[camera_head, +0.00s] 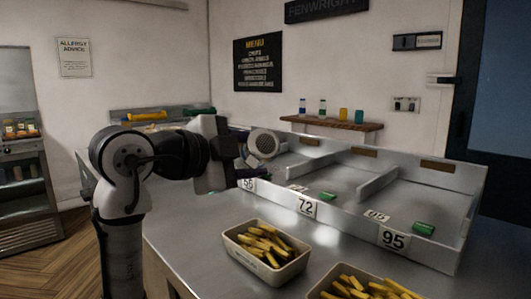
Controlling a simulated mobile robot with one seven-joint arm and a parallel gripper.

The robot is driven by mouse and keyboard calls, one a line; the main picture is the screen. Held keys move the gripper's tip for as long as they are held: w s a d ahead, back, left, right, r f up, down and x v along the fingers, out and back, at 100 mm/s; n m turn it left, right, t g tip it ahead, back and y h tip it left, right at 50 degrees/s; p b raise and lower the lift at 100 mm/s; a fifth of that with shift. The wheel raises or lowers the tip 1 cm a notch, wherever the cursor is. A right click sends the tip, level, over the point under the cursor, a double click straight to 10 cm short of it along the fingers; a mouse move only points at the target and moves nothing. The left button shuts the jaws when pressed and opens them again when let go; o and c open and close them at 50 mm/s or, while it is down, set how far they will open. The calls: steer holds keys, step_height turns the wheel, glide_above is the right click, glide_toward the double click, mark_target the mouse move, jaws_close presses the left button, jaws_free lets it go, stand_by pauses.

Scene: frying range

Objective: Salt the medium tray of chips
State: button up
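My gripper (240,152) reaches in from the left, level above the steel counter. It appears shut on a grey shaker (263,143), which lies tipped with its round, dotted end toward the camera. The fingers are partly hidden by the dark gripper body. A cream tray of chips (245,259) stands on the counter below and in front of the shaker, well apart from it. A second tray of chips (318,291) stands to its right, cut off by the bottom edge. Its full size is hidden, so I cannot tell which tray is the medium one.
A divided steel bin (375,185) with number labels, among them 72 and 95, runs along the counter's back, with green items (424,228) inside. A wooden shelf (330,125) holds bottles and cups. The steel counter (195,232) left of the trays is clear.

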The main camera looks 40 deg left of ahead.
mark_target(254, 134)
steer(key=r+n+p, duration=0.1)
steer(key=d+r+n+g+p, duration=0.1)
steer(key=p, duration=0.1)
steer(key=shift+s+h, duration=0.3)
steer(key=shift+s, duration=0.1)
steer(key=n+p, duration=0.1)
steer(key=d+r+n+g+h+p, duration=0.1)
steer(key=shift+s+d+p, duration=0.15)
steer(key=shift+s+p, duration=0.15)
steer(key=shift+p, duration=0.05)
steer(key=d+n+p, duration=0.1)
steer(key=r+n+g+h+p, duration=0.1)
steer(key=n, duration=0.1)
steer(key=shift+s+d+h, duration=0.3)
steer(key=shift+s+d, duration=0.05)
steer(key=shift+s+d+r+n+g+h+p, duration=0.15)
steer(key=shift+d+n+h+p, duration=0.1)
steer(key=shift+n+p, duration=0.15)
steer(key=shift+d+r+n+g+h+p, duration=0.15)
steer(key=shift+d+n+h+p, duration=0.1)
steer(key=shift+n, duration=0.15)
steer(key=shift+f, duration=0.1)
